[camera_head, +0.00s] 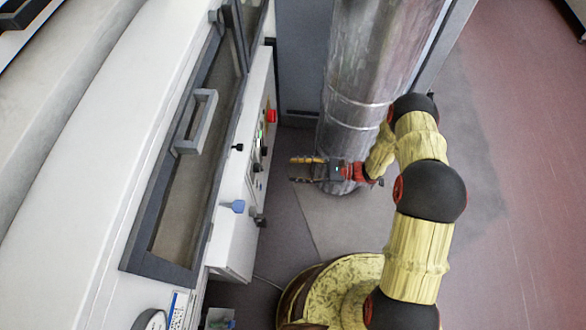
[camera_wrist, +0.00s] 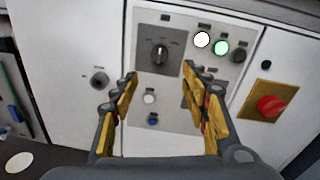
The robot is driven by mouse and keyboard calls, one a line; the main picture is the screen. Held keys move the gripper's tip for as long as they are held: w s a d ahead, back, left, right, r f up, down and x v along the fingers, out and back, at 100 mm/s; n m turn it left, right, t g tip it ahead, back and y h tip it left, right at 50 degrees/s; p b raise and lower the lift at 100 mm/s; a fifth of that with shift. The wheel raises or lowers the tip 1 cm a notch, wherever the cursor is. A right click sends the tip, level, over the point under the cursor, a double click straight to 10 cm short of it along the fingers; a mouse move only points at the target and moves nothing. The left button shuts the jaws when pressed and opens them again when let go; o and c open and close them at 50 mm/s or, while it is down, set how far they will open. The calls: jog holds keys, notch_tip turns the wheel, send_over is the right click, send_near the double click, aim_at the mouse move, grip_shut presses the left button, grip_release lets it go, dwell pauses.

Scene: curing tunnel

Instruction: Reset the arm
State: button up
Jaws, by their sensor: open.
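My gripper (camera_head: 306,170) is at the end of my yellow and black arm, in front of the machine's control panel. In the wrist view my gripper (camera_wrist: 160,85) has its two yellow-sided fingers spread apart, with nothing between them. The control panel (camera_wrist: 150,75) lies beyond the fingers, with a black rotary knob (camera_wrist: 159,53), a white lamp (camera_wrist: 202,39) and a lit green button (camera_wrist: 221,47). In the head view the arm bends at a black elbow, and the gripper appears apart from the panel.
A red emergency button (camera_wrist: 270,106) sits on a yellow plate right of the panel. A large metal duct (camera_head: 360,80) stands close behind my gripper. The white machine (camera_head: 110,130) with a door handle (camera_head: 197,120) fills the left. Open red floor (camera_head: 520,170) lies right.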

dwell(0.4)
jog(key=s+f+n+g+h, duration=0.1)
jog(key=s+f+g+h, duration=0.15)
jog(key=s, duration=0.45)
jog(key=s+d+r+n+g+h, duration=0.3)
jog(key=s+d+r+n+g, duration=0.1)
jog(key=s, duration=0.2)
jog(key=s+d+r+n+t+h, duration=0.2)
jog(key=d+r+n+h, duration=0.4)
jog(key=r, duration=0.6)
jog(key=s+d+r+n+t+h, duration=0.1)
jog(key=d+r+n+t+h, duration=0.2)
jog(key=d+r, duration=0.7)
jog(key=s+r+n+t+h, duration=0.1)
jog(key=s+r+t, duration=0.1)
jog(key=r, duration=0.8)
jog(key=s+a+r+n+t+h, duration=0.1)
jog(key=s+r+t+h, duration=0.1)
jog(key=r, duration=0.9)
jog(key=s+t, duration=0.1)
jog(key=t, duration=0.1)
jog(key=shift+t, duration=0.35)
jog(key=shift+s, duration=0.1)
jog(key=shift+c, duration=0.6)
